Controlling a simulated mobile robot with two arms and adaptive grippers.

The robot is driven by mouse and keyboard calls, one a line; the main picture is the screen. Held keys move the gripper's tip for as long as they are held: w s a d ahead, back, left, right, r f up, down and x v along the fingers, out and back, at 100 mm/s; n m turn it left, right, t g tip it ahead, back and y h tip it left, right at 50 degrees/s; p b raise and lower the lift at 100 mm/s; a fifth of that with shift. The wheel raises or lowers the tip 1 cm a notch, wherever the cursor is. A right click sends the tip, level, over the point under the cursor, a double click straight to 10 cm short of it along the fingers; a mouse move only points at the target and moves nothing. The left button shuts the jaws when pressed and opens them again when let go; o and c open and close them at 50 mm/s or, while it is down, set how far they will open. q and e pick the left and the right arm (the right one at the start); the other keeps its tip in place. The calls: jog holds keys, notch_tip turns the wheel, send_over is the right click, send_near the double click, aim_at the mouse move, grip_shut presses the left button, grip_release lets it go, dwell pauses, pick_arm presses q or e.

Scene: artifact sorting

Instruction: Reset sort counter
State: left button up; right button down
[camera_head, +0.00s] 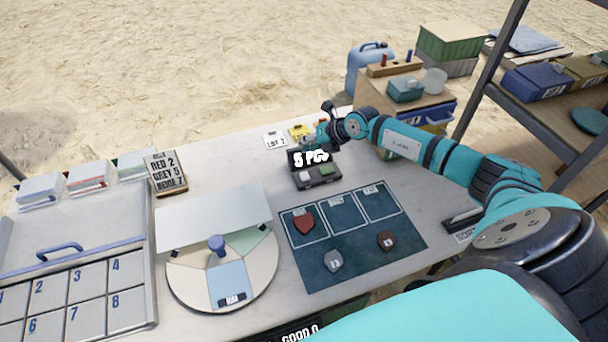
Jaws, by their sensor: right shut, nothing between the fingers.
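The sort counter (318,178) is a small dark box near the middle of the table. It has a pale button and a green button on top, and its raised display reads "5 PC", with the end of the text unclear. My right gripper (312,141) is shut and empty, just above and behind the display. Its fingertips are small and partly blurred against the display, so I cannot tell whether they touch it. My left gripper is not in view.
A dark green mat (352,255) with red, grey and brown pieces lies in front of the counter. A round sectioned tray (262,283) stands left of it. A sign (166,172) reads "RED 2, GREY 5, BEIGE 7". A numbered case (75,262) fills the left side.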

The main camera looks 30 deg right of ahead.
jog(key=b, duration=0.7)
send_over(306, 174)
notch_tip(306, 174, down, 8)
jog(key=shift+d+r, duration=0.1)
jog(key=shift+r, duration=0.1)
jog(key=shift+f, duration=0.55)
dwell(0.4)
jog(key=shift+f, duration=0.15)
jog(key=shift+f+b, duration=0.3)
jog(key=shift+b, duration=0.05)
